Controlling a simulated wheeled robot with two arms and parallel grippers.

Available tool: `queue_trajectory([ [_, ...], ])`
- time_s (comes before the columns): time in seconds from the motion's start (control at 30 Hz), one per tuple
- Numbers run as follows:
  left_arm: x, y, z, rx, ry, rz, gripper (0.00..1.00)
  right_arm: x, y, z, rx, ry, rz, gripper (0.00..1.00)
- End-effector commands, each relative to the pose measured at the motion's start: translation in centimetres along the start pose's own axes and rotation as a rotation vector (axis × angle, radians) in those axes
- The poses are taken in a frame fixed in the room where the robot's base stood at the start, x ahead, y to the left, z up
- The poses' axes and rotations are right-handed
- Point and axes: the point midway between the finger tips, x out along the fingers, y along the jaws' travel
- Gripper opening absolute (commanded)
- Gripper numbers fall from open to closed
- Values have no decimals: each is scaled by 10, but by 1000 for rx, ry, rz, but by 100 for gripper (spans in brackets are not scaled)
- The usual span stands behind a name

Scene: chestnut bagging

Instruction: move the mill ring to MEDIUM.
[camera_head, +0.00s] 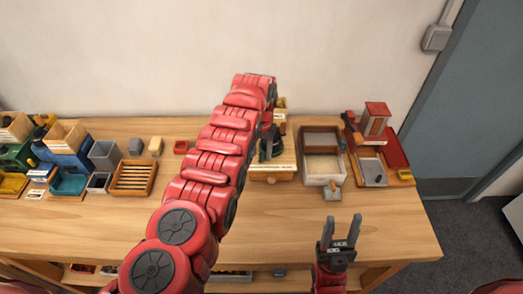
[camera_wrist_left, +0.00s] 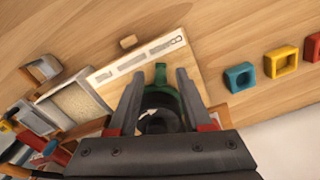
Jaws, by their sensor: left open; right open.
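The mill (camera_head: 271,143) is a dark green body on a wooden base (camera_head: 272,174) with a pale label strip at its front; my left arm partly covers it in the head view. In the left wrist view the green ring (camera_wrist_left: 161,74) has a small tab that sticks out toward the label strip (camera_wrist_left: 140,58). My left gripper (camera_wrist_left: 160,84) is open, with a finger on each side of the ring; contact cannot be told. My right gripper (camera_head: 341,222) is open and empty near the table's front.
A red-topped box (camera_head: 375,120) is farther right. A slatted wooden tray (camera_head: 133,178) and several bins stand at left. The front middle table is clear.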

Motion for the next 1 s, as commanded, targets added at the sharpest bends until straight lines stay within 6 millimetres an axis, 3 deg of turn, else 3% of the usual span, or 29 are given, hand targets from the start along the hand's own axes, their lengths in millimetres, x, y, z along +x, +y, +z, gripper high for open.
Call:
queue_trajectory([
  [0.07, 0, 0, 0, 0, 0, 0, 48, 0, 0, 0, 0, 0, 0, 50],
  [0.33, 0, 0, 0, 0, 1, 0, 0, 0, 0, 0, 0, 0, 0, 50],
  [1.0, -1, 0, 0, 0, 1, 0, 0, 0, 0, 0, 0, 0, 0, 50],
])
